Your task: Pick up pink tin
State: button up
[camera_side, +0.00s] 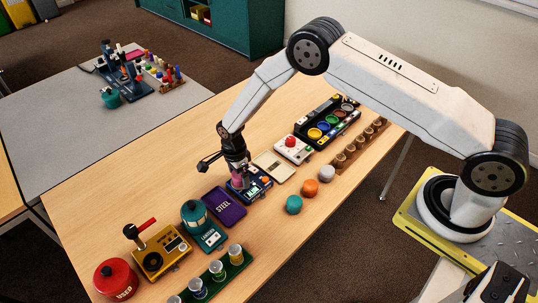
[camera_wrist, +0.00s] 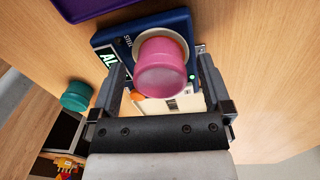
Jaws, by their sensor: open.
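The pink tin (camera_wrist: 162,67) stands on the round pale pad of a blue device (camera_wrist: 182,22) in the wrist view. In the side view the pink tin (camera_side: 238,181) shows only in part below my gripper (camera_side: 238,174), on the blue device (camera_side: 259,188) with its lit display. My gripper (camera_wrist: 161,76) is open in the wrist view, with one finger on each side of the tin. A gap shows between the tin and each finger. The tin's far side and lower part are hidden from the wrist camera.
A purple tray marked STEEL (camera_side: 224,207) and a beige tray (camera_side: 275,167) flank the blue device. Teal (camera_side: 294,205), orange (camera_side: 310,187) and white (camera_side: 327,173) tins stand in front. A teal device (camera_side: 207,235) and yellow device (camera_side: 160,252) are farther left.

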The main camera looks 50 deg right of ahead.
grip_shut()
jog(key=shift+r, duration=0.2)
jog(key=shift+r, duration=0.5)
jog(key=s+d+r, duration=0.2)
jog(key=s+r, duration=0.9)
jog(key=s, duration=0.2)
jog(key=shift+s+d+r, duration=0.15)
jog(key=shift+s+r, duration=0.15)
jog(key=shift+s, duration=0.1)
dwell(0.4)
